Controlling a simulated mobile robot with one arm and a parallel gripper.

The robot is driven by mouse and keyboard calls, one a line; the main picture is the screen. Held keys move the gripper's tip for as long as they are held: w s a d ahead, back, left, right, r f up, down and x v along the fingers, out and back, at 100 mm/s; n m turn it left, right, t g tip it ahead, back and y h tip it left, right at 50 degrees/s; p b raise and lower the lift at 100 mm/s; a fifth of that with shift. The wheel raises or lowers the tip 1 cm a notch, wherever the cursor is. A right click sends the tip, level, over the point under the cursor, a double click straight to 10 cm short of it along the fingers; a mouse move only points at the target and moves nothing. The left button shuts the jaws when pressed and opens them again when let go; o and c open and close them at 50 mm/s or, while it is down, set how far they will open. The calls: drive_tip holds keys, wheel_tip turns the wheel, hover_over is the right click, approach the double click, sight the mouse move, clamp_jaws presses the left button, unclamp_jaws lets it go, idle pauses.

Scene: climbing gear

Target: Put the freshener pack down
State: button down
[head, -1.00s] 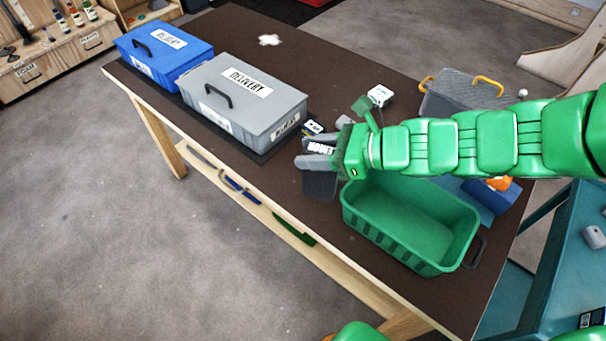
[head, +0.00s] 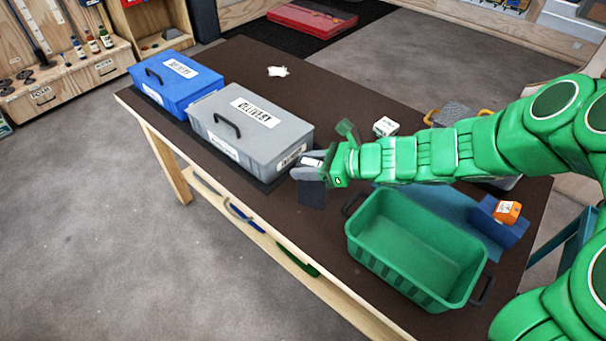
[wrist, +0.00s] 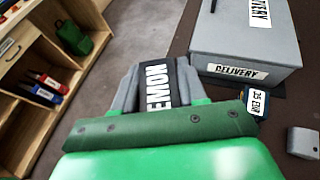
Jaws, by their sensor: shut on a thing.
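The freshener pack is dark with a white label reading "EMON" in the wrist view (wrist: 157,85). It also shows in the head view (head: 312,195), hanging below the fingers. My gripper (head: 307,172) is shut on it, with one grey finger on each side in the wrist view. It holds the pack beside the near right corner of the grey delivery box (head: 262,135), over the dark table (head: 260,205). I cannot tell whether the pack's lower edge touches the table.
A green crate (head: 365,245) stands at the right front. A blue box (head: 178,85) is left of the grey one. Bare table lies in front of the grey box.

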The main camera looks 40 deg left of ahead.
wheel_tip(320, 180, down, 7)
drive_tip(key=w+a, duration=0.2)
drive_tip(key=shift+a, duration=0.35)
drive_tip(key=shift+f, duration=0.2)
idle(0.3)
drive_tip(key=c, duration=0.6)
unclamp_jaws()
drive_tip(key=shift+v, duration=6.05)
